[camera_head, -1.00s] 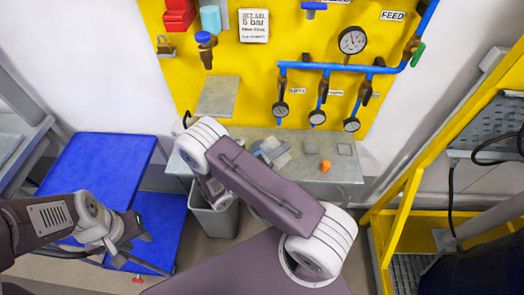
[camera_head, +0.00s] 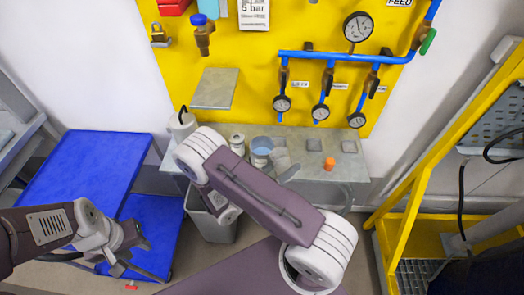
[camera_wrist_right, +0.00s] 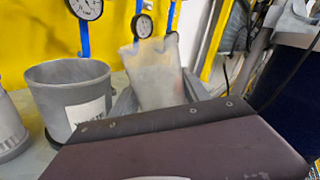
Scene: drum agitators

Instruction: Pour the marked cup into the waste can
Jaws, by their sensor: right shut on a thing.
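My right gripper (camera_wrist_right: 160,92) is shut on a pale translucent cup (camera_wrist_right: 155,72), with a grey finger on each side of it in the right wrist view. This cup also shows at the bench in the head view (camera_head: 281,160). Left of it stands a grey cup with a white label (camera_wrist_right: 75,95); its print is unreadable. In the head view it looks blue inside (camera_head: 262,147). The grey waste can (camera_head: 222,232) stands on the floor before the bench, partly behind my right wrist. My left gripper (camera_head: 140,245) is low at the left, its jaw gap unclear.
Another pale cup (camera_head: 237,143) stands left of the labelled one. An orange object (camera_head: 329,163) is on the bench (camera_head: 345,177) at right. A blue cart (camera_head: 85,170) is at left and a yellow frame (camera_head: 408,215) at right. Gauges and pipes hang above.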

